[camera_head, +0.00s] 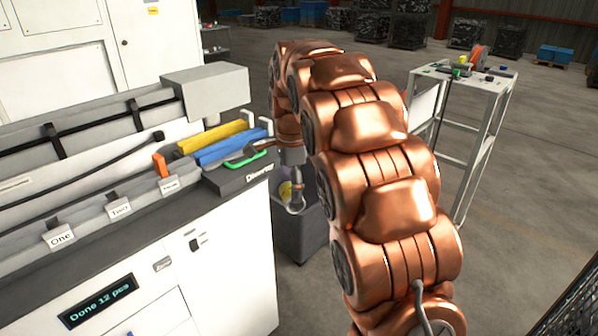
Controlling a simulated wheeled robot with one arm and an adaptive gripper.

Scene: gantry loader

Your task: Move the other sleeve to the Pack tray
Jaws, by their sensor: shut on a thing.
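My copper arm reaches up and over toward the machine's right end, with its wrist pointing down. My gripper (296,200) is small and partly hidden by my arm, just right of the dark ledge whose label is hard to read (258,173). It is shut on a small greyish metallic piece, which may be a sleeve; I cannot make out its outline. No tray with a readable Pack label is in view, and I cannot pick out another sleeve.
A dark grey bin (300,238) stands below the gripper, with something yellow near its top. Yellow (215,137) and blue (228,148) bars lie on the machine (225,260), beside tags One, Two and a third. A white stand (490,85) holds small coloured items. Floor between is clear.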

